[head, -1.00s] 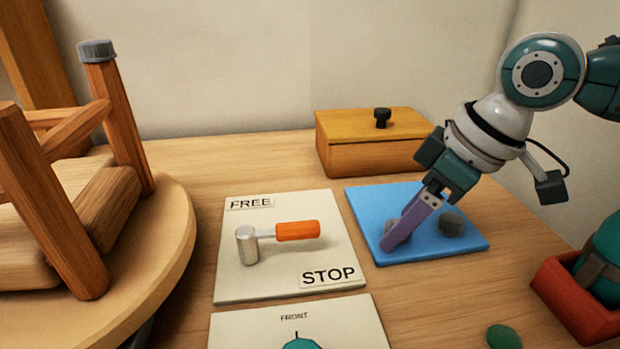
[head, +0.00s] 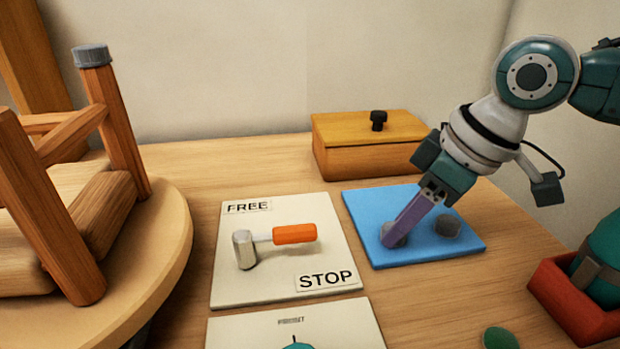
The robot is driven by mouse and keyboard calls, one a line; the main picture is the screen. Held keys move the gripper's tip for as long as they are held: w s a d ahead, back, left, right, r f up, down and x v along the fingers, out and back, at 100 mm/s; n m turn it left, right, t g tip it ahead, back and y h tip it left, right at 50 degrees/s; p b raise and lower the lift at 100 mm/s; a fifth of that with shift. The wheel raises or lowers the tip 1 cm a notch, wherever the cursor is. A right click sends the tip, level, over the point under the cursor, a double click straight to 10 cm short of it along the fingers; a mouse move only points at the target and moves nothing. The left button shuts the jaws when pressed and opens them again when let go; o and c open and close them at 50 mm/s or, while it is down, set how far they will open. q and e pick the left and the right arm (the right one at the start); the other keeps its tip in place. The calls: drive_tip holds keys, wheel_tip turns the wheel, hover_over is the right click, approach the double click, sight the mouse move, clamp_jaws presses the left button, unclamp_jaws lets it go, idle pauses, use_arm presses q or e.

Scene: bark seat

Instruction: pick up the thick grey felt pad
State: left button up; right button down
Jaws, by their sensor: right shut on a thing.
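My left gripper is not in view.
An upturned wooden stool (head: 68,227) with a grey-capped leg stands on a round board (head: 178,232) at left. A FREE/STOP card (head: 233,289) bears an orange-handled lever (head: 294,233). A wooden box (head: 360,160) stands behind the mat. A red tray (head: 565,305) is at right.

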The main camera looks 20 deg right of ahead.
wheel_tip(320, 180, up, 20)
drive_tip(key=p, duration=0.3)
drive_tip(key=shift+p, duration=0.35)
idle(0.8)
